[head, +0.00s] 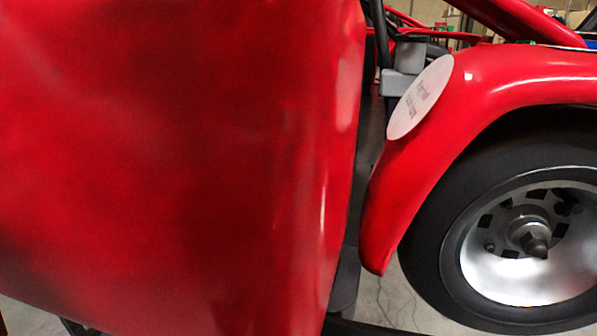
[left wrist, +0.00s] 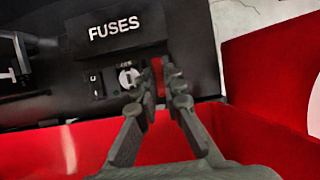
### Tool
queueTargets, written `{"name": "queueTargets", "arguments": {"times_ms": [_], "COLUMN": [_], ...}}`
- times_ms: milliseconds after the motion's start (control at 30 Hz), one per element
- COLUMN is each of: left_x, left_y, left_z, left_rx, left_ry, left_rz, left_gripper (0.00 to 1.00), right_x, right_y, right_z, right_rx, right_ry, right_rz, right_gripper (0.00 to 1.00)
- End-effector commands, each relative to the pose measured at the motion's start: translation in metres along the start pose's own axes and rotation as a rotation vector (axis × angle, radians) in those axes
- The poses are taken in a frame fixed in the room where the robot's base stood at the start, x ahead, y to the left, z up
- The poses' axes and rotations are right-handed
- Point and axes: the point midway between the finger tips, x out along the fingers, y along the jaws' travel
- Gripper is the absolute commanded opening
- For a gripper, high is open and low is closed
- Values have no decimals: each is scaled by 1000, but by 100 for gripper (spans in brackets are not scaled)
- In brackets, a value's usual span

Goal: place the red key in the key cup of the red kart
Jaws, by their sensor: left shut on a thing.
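The red kart (head: 180,150) fills most of the head view, with its large red body panel at the left. Neither gripper shows there. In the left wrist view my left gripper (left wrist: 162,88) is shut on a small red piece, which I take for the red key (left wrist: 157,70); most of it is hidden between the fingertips. The fingertips are in front of a black panel (left wrist: 185,40) marked FUSES. A pale round fitting (left wrist: 128,76) on the panel is just left of the fingertips. I cannot tell whether it is the key cup, or whether the key touches the panel.
In the head view a red fender (head: 480,75) with a pale oval plate (head: 419,97) arches over a black-tyred wheel (head: 440,220) at the right. In the left wrist view red bodywork (left wrist: 270,65) stands right of the panel, and more runs below it.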

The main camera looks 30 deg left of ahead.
Motion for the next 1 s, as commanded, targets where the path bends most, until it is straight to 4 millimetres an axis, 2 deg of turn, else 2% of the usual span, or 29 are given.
{"name": "queueTargets", "arguments": {"times_ms": [100, 300, 400, 733, 1000], "left_x": [7, 33, 40, 42, 44], "left_y": [-4, -4, -4, -4, -4], "left_z": [1, -10, -13, -14, -14], "left_rx": [1, 3, 1, 1, 0], "left_ry": [1, 5, 2, 0, 0], "left_rz": [0, 0, -1, -2, -1], "left_gripper": [0, 0, 0, 0, 0], "right_x": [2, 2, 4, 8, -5], "right_y": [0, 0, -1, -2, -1], "right_z": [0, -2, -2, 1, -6], "right_rx": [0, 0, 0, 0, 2], "right_ry": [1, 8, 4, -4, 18], "right_rz": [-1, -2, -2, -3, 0], "right_gripper": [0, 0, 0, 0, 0]}}
